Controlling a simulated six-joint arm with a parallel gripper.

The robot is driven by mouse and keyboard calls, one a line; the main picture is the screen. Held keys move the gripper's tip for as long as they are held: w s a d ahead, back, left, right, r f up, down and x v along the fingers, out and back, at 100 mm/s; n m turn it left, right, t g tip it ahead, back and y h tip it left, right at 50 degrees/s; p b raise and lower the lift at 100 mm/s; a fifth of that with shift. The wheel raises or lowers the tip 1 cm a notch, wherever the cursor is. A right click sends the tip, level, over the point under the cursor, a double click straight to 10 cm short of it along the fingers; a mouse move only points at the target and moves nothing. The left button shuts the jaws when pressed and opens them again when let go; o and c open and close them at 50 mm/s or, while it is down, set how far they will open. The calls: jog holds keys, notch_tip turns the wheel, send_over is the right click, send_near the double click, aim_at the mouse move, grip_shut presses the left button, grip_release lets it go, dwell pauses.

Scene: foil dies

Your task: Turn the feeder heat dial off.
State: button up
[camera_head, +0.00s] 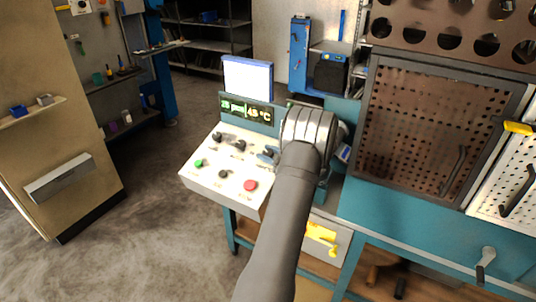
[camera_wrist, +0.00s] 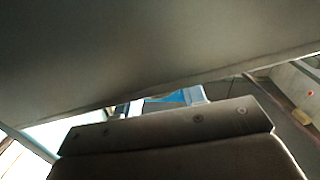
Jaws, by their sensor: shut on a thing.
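A white sloping control panel (camera_head: 213,183) in the head view carries several black dials, a green button and a red button. Two dials of its upper row, the left one (camera_head: 217,137) and the middle one (camera_head: 240,145), are uncovered. The panel labels are too small to read. The wrist view shows mostly dark, close surfaces.
A lower black dial (camera_head: 223,174), the green button (camera_head: 198,163) and the red button (camera_head: 250,185) lie close by. A perforated cabinet door (camera_head: 411,125) stands right. Open floor lies left.

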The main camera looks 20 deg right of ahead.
jog(key=shift+a+f+n+g+y, duration=0.1)
jog(key=shift+n+g+y, duration=1.25)
jog(key=shift+g, duration=0.75)
jog(key=o, duration=0.9)
jog(key=shift+o, duration=0.2)
jog(key=shift+t+h, duration=0.25)
jog(key=shift+t, duration=0.05)
